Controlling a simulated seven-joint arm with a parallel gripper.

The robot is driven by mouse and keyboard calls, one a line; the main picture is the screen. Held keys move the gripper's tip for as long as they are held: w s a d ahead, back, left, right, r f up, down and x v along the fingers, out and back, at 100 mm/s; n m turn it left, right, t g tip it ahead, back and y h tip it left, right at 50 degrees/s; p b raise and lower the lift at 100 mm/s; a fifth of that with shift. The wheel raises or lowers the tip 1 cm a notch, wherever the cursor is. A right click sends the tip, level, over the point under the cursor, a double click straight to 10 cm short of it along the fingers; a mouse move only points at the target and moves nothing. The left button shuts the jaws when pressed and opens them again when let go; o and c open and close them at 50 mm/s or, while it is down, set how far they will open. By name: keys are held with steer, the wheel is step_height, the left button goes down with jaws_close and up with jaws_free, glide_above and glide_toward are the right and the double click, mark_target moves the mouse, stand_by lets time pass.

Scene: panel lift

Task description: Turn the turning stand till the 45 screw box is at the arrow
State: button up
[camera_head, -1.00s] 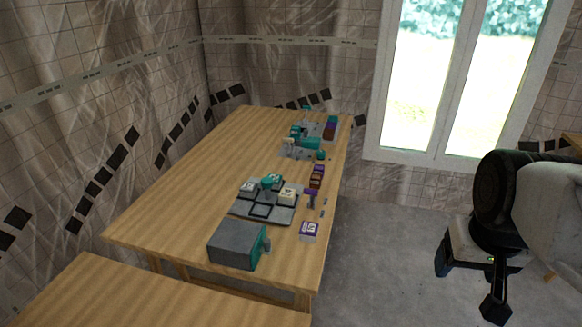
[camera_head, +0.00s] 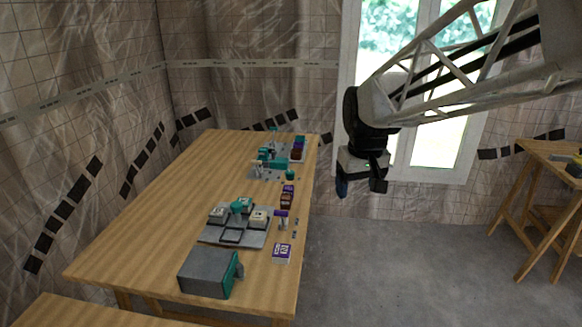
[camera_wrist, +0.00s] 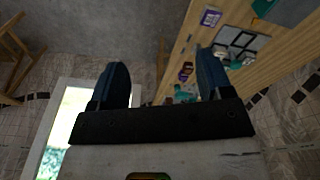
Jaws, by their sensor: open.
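A grey tray (camera_head: 222,238) with a teal knob (camera_head: 237,207) at its middle and cream-topped boxes (camera_head: 258,218) around it sits on the table in the head view. I cannot tell for sure whether it is the turning stand. The box labels are too small to read, so I cannot pick out the 45 screw box, and no arrow can be made out. My gripper (camera_head: 360,187) is open and empty, in the air right of the table's far part. Its two dark fingers also show in the wrist view (camera_wrist: 160,78), apart, with nothing between them.
A grey and teal block (camera_head: 208,271) stands at the table's near end, beside a purple and white box (camera_head: 282,253). Brown and purple boxes (camera_head: 287,198) line the right edge. A teal device (camera_head: 271,163) stands at the far end. The table's left half (camera_head: 150,225) is clear.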

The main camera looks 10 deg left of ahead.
steer(key=w+a+f+n, duration=0.2)
steer(key=w+a, duration=0.6)
steer(key=w, duration=0.1)
steer(key=n+g, duration=0.2)
steer(key=n, duration=0.3)
glide_above(237, 204)
step_height(237, 204, down, 18)
steer(key=shift+a+f, duration=0.1)
steer(key=shift+f, duration=3.85)
steer(key=shift+c, duration=0.5)
steer(key=c, duration=1.2)
